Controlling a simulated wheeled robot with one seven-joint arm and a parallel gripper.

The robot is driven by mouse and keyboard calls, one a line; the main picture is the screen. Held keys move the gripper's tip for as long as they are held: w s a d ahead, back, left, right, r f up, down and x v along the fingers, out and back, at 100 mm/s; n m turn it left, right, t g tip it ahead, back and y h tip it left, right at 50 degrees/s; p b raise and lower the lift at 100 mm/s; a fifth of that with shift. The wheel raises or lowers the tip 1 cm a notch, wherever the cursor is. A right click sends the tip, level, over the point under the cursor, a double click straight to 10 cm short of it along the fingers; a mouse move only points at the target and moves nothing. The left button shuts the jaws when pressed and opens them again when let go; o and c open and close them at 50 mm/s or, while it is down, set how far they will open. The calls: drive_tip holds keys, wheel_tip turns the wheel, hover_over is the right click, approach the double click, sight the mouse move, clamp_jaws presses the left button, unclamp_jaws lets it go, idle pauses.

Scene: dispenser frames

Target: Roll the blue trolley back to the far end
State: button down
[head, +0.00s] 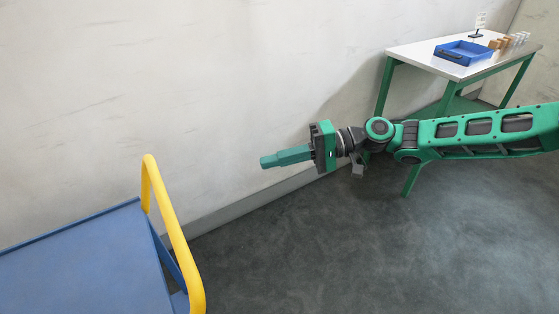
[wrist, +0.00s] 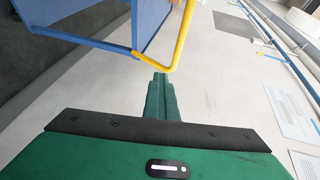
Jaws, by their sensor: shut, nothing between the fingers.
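The blue trolley (head: 75,265) stands at the lower left of the head view, partly cut off by the picture edge. Its yellow handle (head: 172,225) rises at the end nearest my arm. My gripper (head: 264,162) is shut and empty, to the right of the handle and apart from it in the head view. In the wrist view the fingers of my gripper (wrist: 161,78) point toward the yellow handle (wrist: 178,50), whose lower bend shows just beyond the fingertips. The blue trolley (wrist: 85,20) fills the upper left there. I cannot tell the exact gap.
A white-topped table (head: 420,58) with green legs stands at the back right. It carries a blue tray (head: 463,52), several small brown and pale items (head: 508,42) and a small sign (head: 480,22). A pale wall (head: 180,80) runs behind. The dark floor (head: 320,260) right of the trolley is clear.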

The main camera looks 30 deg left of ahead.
drive_tip(key=c, duration=1.6)
unclamp_jaws()
drive_tip(key=v, duration=1.1)
